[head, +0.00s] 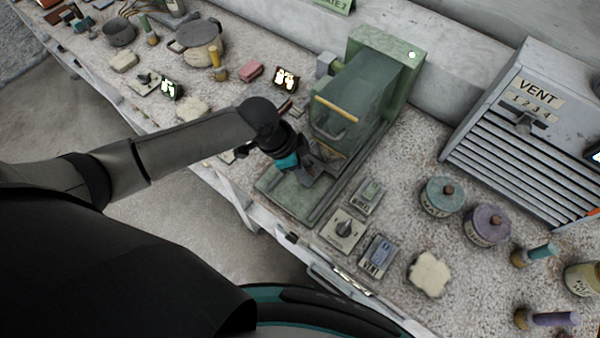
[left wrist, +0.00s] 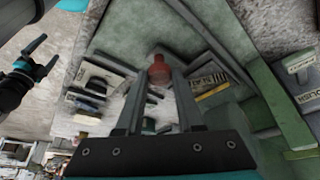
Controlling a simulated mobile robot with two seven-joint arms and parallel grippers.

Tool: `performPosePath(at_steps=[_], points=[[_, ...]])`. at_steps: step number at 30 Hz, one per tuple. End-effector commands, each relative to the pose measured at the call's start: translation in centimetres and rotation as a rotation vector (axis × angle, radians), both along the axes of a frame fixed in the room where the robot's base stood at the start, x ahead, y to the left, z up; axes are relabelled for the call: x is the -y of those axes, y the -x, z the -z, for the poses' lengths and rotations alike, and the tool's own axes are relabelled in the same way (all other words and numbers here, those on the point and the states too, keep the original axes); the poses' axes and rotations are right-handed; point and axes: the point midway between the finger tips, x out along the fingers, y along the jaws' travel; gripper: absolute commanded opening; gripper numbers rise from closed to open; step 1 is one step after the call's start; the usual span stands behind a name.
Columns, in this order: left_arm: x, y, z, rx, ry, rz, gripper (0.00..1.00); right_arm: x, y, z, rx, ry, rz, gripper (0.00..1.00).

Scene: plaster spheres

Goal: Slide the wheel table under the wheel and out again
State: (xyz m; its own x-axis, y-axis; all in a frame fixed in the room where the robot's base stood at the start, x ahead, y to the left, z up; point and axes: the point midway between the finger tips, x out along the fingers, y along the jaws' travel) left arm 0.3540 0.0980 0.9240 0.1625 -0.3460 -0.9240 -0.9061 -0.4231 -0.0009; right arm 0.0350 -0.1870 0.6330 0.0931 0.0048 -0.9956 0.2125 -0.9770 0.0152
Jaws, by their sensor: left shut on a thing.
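A green machine (head: 385,75) stands on the worktop with a translucent guard (head: 345,95) and a yellow bar across its front. I cannot make out the wheel, which is hidden behind the guard. A flat green bed (head: 290,197) with rails reaches from the machine toward the front edge of the worktop. My left gripper (head: 312,172) is low over this bed, in front of the guard. In the left wrist view its fingers (left wrist: 162,82) are shut on a red knob (left wrist: 158,70). The wheel table's outline is mostly hidden by the gripper.
Teal (head: 442,196) and purple (head: 487,224) lidded pots stand before the slatted vent unit (head: 525,130). Small items crowd the worktop left of my arm.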

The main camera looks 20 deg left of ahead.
Motion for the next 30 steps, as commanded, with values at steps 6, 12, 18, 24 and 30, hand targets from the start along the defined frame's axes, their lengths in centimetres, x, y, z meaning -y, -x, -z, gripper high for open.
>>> performPosePath(at_steps=[6,12,18,24,30], points=[[0.7,-1.9,0.0,0.001,0.001,0.000,0.00,0.0,0.0,0.4,0.000,0.000,0.000,1.00],[0.7,-1.9,0.0,0.000,0.001,0.000,0.00,0.0,0.0,0.3,0.000,0.000,0.000,1.00],[0.7,-1.9,0.0,0.000,0.000,0.000,0.51,0.0,0.0,0.3,0.000,0.001,0.000,1.00],[0.7,-1.9,0.0,0.000,0.001,0.000,0.67,0.1,0.0,0.3,0.000,0.001,0.000,1.00],[0.7,-1.9,-0.1,0.000,0.001,0.000,0.67,0.1,0.0,0.3,-0.001,0.001,0.000,1.00]])
